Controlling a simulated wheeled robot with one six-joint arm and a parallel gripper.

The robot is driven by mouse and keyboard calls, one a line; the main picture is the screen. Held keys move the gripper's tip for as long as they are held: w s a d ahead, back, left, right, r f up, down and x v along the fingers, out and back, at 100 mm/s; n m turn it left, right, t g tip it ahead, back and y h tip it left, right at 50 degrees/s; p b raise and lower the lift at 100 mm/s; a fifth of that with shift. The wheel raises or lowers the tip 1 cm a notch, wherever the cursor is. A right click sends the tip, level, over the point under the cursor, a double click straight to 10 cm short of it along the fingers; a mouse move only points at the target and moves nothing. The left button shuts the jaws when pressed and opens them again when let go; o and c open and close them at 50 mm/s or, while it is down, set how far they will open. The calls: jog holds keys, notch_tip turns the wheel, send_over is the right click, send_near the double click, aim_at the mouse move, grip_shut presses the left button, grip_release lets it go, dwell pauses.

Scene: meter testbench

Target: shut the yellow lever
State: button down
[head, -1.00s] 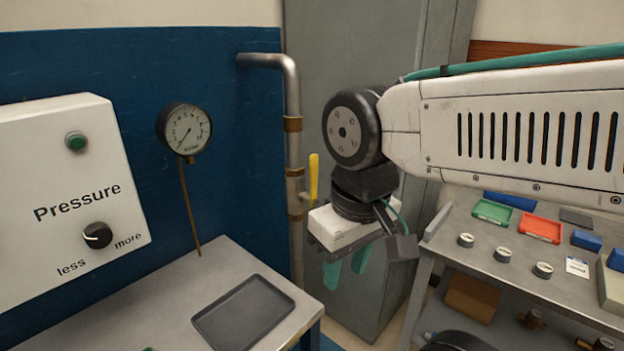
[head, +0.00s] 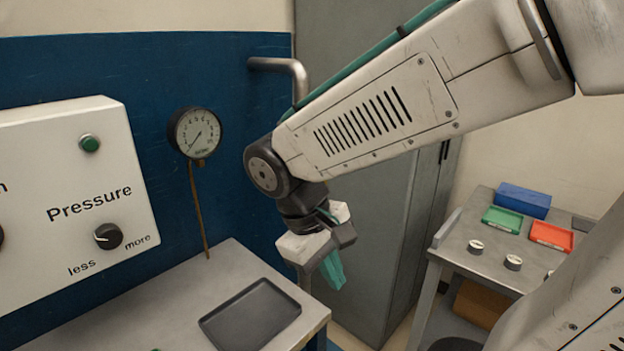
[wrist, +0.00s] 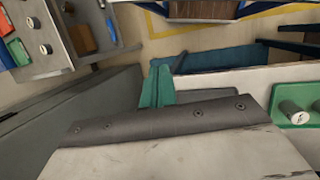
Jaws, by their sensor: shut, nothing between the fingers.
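The yellow lever is not visible now in either view. In the head view my arm covers the stretch of pipe where it showed before. The grey metal pipe (head: 282,65) comes out of the blue wall at the top and bends down behind my arm. My gripper (head: 334,272) points down in front of the pipe and the grey cabinet, with its teal fingers together and nothing between them. The closed fingers also show in the wrist view (wrist: 157,82).
A round pressure gauge (head: 195,132) and a white Pressure panel (head: 75,195) are on the left. A bench with a dark tray (head: 250,314) stands below. A grey cabinet (head: 385,230) is behind my arm. A side table (head: 470,250) holds green and red trays.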

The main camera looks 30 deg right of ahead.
jog(key=w+d+f+n+t+h, duration=0.2)
jog(key=w+f+h, duration=0.1)
jog(key=w+h, duration=1.05)
jog(key=w+r+m+t, duration=0.2)
jog(key=w+r+t, duration=0.3)
jog(key=w, duration=0.6)
jog(key=x, duration=1.2)
jog(key=shift+d+r+h, duration=0.3)
jog(key=shift+h, duration=0.05)
jog(key=shift+r, duration=0.15)
